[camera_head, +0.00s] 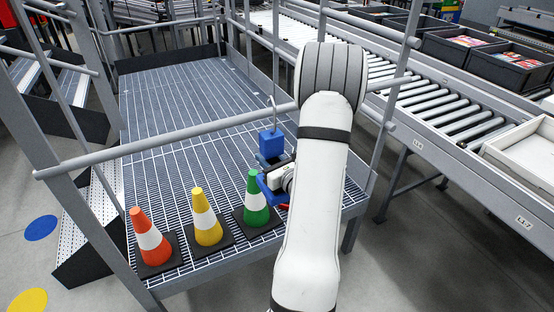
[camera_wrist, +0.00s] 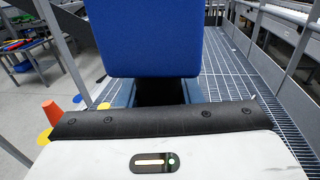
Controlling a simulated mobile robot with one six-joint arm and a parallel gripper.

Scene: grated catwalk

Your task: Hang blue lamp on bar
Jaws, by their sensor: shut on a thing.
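The blue lamp (camera_head: 271,142) is a small blue block with a thin pale hook (camera_head: 272,103) on top. My gripper (camera_head: 268,165) is shut on the lamp from below and holds it upright above the grating. The grey bar (camera_head: 165,140) runs across the catwalk's near side. The hook overlaps the bar's right part in the head view; I cannot tell whether it touches the bar or is around it. In the wrist view the lamp (camera_wrist: 155,38) fills the top centre, between my gripper's fingers (camera_wrist: 157,92); its hook is out of frame.
Orange (camera_head: 148,237), yellow (camera_head: 206,217) and green (camera_head: 255,199) cones stand on the grating's near edge, below the bar. A roller conveyor (camera_head: 435,110) with bins runs along the right. The grating (camera_head: 175,100) behind the bar is clear. Posts and rails border it.

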